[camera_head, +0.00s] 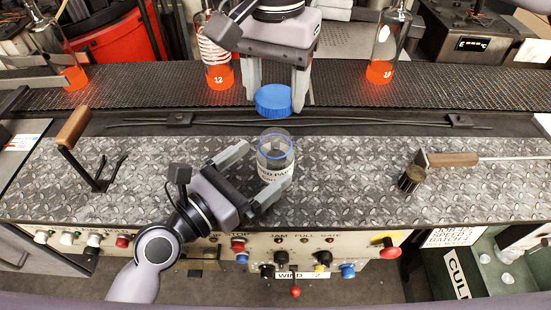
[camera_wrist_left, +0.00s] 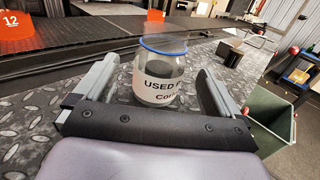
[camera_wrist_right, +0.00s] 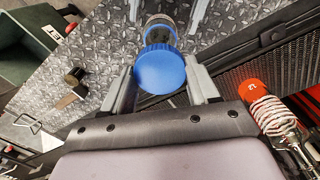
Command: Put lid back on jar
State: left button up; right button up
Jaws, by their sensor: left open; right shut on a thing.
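The glass jar (camera_head: 275,165) with a blue ring near its mouth and a printed label stands upright on the diamond-plate bench. My left gripper (camera_head: 268,165) is open, with its fingers on either side of the jar. The left wrist view shows the jar (camera_wrist_left: 160,75) between the spread fingers, with gaps beside it. The blue lid (camera_head: 273,100) is held by my right gripper (camera_head: 277,97), above and behind the jar. In the right wrist view the lid (camera_wrist_right: 160,69) sits between the fingers and partly hides the jar (camera_wrist_right: 160,28).
A wooden-handled tool (camera_head: 450,159) and a small dark cup (camera_head: 411,178) are at the right of the bench. A wooden-handled stand (camera_head: 75,130) is at the left. Bottles with orange liquid (camera_head: 381,70) stand on the belt behind. Control knobs (camera_head: 295,268) line the front.

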pick_arm(q)
jog(key=shift+x, duration=2.35)
jog(key=c, duration=1.5)
pick_arm(e)
send_over(275, 129)
jog(key=s, duration=0.2)
jog(key=shift+s+f, duration=0.15)
jog(key=shift+f, duration=2.35)
jog(key=shift+f, duration=0.85)
jog(key=shift+f, duration=0.6)
